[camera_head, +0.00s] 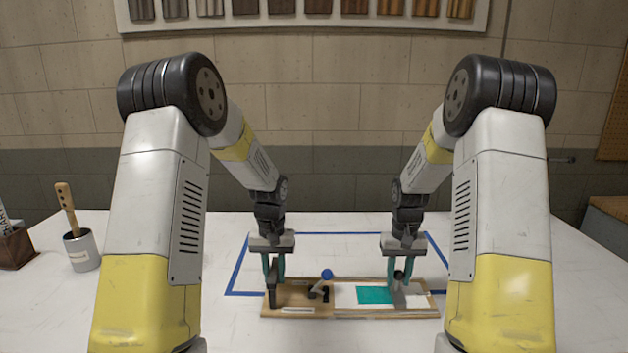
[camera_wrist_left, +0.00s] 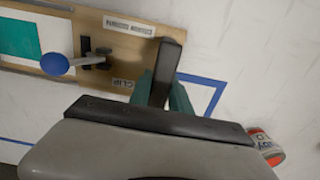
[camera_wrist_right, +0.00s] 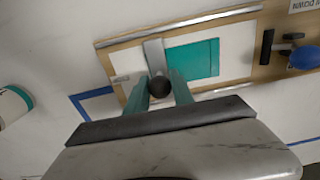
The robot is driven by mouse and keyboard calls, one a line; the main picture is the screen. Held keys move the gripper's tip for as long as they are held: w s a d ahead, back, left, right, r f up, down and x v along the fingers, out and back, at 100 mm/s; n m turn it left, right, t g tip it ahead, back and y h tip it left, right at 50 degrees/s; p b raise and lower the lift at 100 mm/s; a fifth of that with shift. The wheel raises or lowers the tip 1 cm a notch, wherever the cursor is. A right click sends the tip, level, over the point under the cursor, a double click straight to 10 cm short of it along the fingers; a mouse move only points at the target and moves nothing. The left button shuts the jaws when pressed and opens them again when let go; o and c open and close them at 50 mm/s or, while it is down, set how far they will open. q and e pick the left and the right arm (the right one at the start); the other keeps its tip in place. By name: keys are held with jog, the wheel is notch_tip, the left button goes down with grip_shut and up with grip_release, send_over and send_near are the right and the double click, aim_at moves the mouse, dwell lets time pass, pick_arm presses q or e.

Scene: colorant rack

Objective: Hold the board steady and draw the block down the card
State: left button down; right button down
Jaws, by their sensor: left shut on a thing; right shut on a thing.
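The wooden board (camera_head: 290,298) lies flat on the table. My left gripper (camera_head: 272,272) is shut on the upright dark handle (camera_wrist_left: 166,72) at the board's left end. A clip with a blue ball lever (camera_head: 326,275) stands on the board beside the white card (camera_wrist_right: 125,62). A teal band (camera_head: 374,295) covers part of the card. My right gripper (camera_head: 400,268) is shut on the dark knob (camera_wrist_right: 159,86) of the grey block (camera_wrist_right: 154,52). The block lies across the card at the teal's right edge in the head view. The fingers partly hide the block.
Blue tape (camera_head: 236,265) outlines an area around the board. A grey pot (camera_head: 82,250) with a wooden-handled tool and a dark box (camera_head: 14,245) stand at the left. The table around the tape is mostly clear. Sample panels (camera_head: 300,14) hang on the wall behind.

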pick_arm(q)
jog(key=shift+a, duration=0.1)
pick_arm(e)
jog(key=shift+d, duration=1.2)
jog(key=shift+d, duration=0.35)
jog(key=c, duration=1)
grip_release()
jog(key=shift+a, duration=0.1)
